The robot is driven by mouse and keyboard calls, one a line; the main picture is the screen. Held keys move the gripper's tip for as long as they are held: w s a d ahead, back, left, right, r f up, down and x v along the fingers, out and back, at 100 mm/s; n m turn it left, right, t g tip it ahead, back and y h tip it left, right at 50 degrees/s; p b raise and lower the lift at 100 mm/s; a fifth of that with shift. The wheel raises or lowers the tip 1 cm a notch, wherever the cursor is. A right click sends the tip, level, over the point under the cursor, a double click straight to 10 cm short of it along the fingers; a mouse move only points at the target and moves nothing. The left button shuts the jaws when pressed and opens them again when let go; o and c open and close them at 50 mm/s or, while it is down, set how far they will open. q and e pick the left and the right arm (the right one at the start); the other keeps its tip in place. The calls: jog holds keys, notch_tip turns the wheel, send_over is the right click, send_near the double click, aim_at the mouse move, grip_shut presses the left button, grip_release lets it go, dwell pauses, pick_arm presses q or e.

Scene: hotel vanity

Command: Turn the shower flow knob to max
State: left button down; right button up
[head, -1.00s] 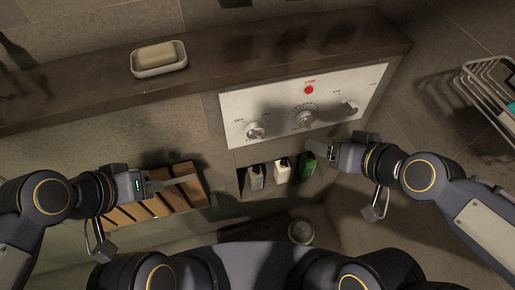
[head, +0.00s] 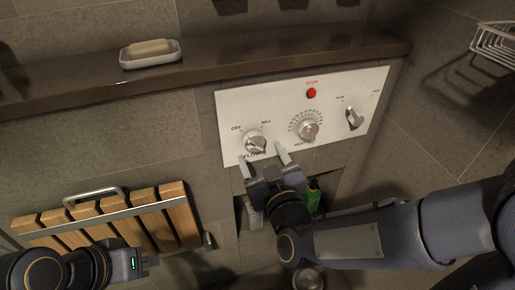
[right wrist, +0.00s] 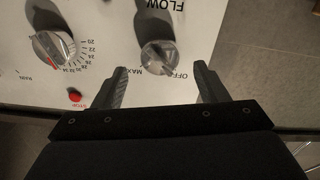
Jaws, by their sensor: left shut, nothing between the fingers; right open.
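The flow knob (head: 255,142) is a round metal knob at the left of the white shower panel (head: 283,92), with OFF and MAX printed beside it. My right gripper (head: 263,158) is open and empty, its two fingertips just below the knob at the panel. In the right wrist view the flow knob (right wrist: 159,57) lies ahead of and roughly between the open fingers (right wrist: 167,67). Its ridge seems to point nearer OFF than MAX. Contact with the knob cannot be told. My left gripper (head: 146,264) is shut and empty, low at the left, away from the panel.
The heat knob (head: 307,130) sits right of the flow knob, below a red stop button (head: 311,93). Another knob (head: 355,118) is further right. A dark ledge (head: 200,68) with a soap dish (head: 150,60) runs above. Bottles, including a green one (head: 313,197), stand in a niche below.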

aim_at(257, 146)
jog(key=shift+x, duration=1.85)
jog(key=c, duration=1)
